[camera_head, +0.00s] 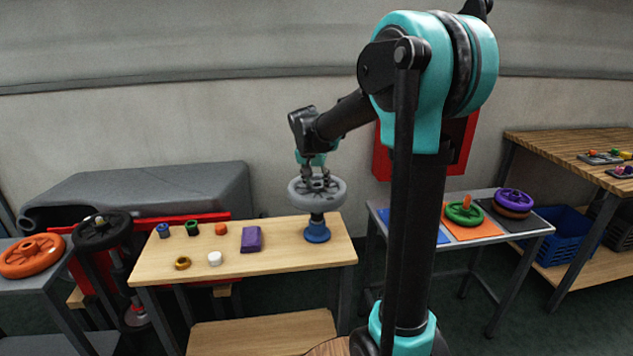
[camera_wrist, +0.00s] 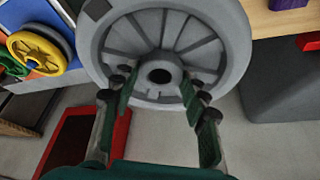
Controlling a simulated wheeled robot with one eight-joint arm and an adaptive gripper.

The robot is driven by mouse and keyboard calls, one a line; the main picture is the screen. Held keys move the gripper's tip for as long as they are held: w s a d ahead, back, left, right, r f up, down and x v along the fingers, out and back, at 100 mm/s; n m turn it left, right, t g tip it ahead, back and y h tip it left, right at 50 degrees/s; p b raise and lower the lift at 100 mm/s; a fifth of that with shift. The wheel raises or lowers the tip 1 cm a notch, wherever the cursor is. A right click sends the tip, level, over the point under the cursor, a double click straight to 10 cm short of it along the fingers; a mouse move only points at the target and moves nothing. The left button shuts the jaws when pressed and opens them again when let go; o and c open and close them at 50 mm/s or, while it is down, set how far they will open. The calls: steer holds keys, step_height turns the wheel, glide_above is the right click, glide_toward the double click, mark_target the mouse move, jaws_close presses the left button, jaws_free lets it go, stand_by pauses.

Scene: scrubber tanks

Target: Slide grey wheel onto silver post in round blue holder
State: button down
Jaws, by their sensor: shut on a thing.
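The grey wheel (camera_head: 301,193) is in my gripper (camera_head: 318,178), roughly level, directly over the round blue holder (camera_head: 317,234) at the right end of the wooden table. In the wrist view, the grey wheel (camera_wrist: 236,45) fills the top, and my gripper's fingers (camera_wrist: 159,88) are shut on its hub. The hub's round hole faces the camera and looks dark. A short dark stub shows between wheel and holder; the silver post cannot be made out clearly. I cannot tell whether the post is inside the hole.
The wooden table (camera_head: 200,280) also bears a purple block (camera_head: 251,239) and several small coloured parts. Left stand an orange wheel (camera_head: 31,256) and a black wheel (camera_head: 102,230). Right, a side table holds green (camera_head: 464,213) and purple (camera_head: 514,201) wheels. A yellow wheel (camera_wrist: 40,54) shows in the wrist view.

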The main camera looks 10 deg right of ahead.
steer(key=shift+f, duration=0.15)
steer(key=shift+f, duration=0.7)
steer(key=shift+f, duration=2.2)
stand_by(4.9)
